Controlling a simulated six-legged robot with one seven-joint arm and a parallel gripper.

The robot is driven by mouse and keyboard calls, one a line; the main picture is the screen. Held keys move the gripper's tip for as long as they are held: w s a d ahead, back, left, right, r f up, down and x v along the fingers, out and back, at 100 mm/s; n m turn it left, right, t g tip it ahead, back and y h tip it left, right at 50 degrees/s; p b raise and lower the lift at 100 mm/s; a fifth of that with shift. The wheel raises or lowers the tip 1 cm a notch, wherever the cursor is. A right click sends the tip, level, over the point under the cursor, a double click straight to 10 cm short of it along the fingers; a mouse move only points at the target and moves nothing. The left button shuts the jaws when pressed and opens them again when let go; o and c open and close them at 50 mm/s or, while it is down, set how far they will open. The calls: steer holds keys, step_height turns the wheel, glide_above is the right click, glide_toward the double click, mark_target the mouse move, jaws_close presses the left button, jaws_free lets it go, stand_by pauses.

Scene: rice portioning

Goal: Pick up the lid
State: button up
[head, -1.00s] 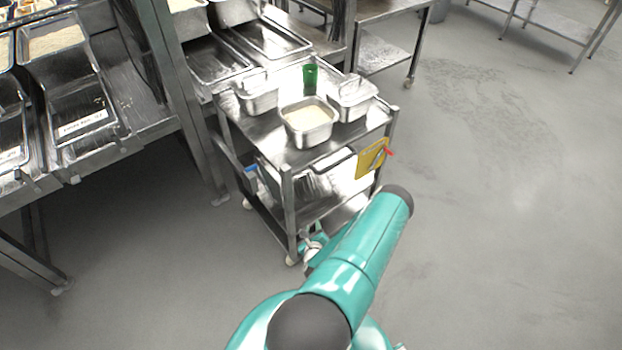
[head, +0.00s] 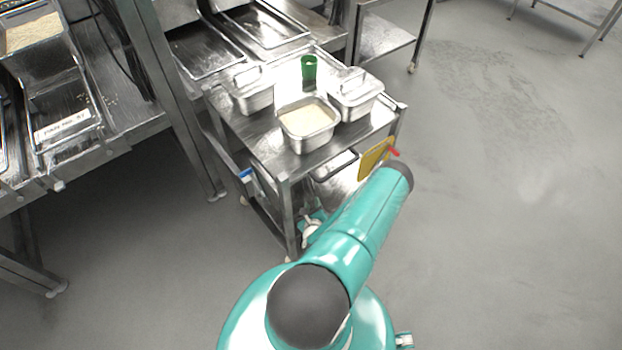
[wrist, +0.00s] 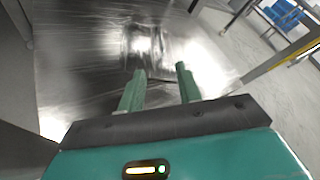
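Two steel pans with handled lids stand on the top of a steel cart; one lid (head: 246,77) is on the left pan and another lid (head: 353,82) is on the right pan. Between them, nearer me, an uncovered steel pan (head: 309,138) holds pale rice. My gripper (wrist: 160,72) is open and empty in the wrist view, its two green fingers apart over a shiny steel surface. A bright squarish patch (wrist: 146,42) shows beyond the fingers; I cannot tell whether it is a lid or a reflection. In the head view my arm mostly hides the gripper.
A green cup (head: 309,68) stands behind the rice pan. The cart (head: 250,125) has a lower shelf and a yellow item (head: 374,160) hanging at its right side. Steel counters with pans stand left and behind. The floor (head: 490,220) at right is clear.

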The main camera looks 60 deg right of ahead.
mark_target(312, 189)
steer(key=shift+w+d+f, duration=0.15)
steer(key=shift+w+d, duration=0.2)
steer(key=shift+d, duration=0.2)
steer(key=x, duration=1.2)
steer(key=shift+d+f, duration=0.1)
steer(key=shift+d, duration=0.25)
jaws_close()
